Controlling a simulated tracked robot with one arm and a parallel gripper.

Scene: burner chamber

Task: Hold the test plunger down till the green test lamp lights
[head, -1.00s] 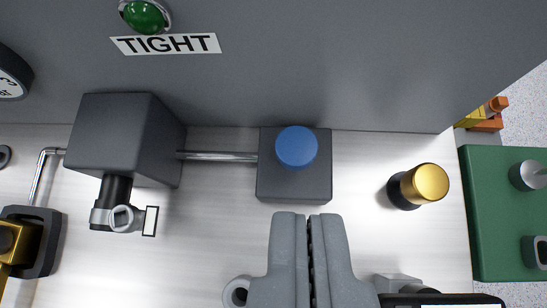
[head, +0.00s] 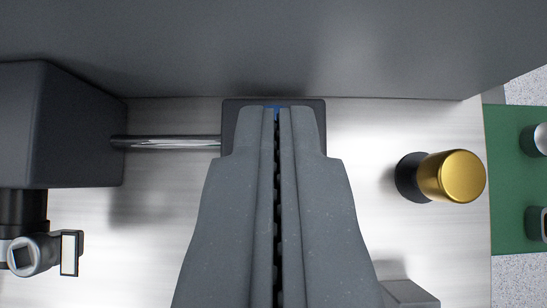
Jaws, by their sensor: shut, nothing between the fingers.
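My gripper (head: 278,115) is shut and empty, its two grey fingers side by side and pointing at the dark block (head: 231,112) against the back wall. The blue round plunger on top of this block is almost wholly hidden by the fingertips. The green test lamp is out of view now.
A metal pipe (head: 170,142) runs from the block left to a larger dark box (head: 62,125), with a grey fitting (head: 35,254) in front. A gold-capped knob (head: 455,176) stands to the right. A green surface (head: 505,180) lies beyond the bench's right edge.

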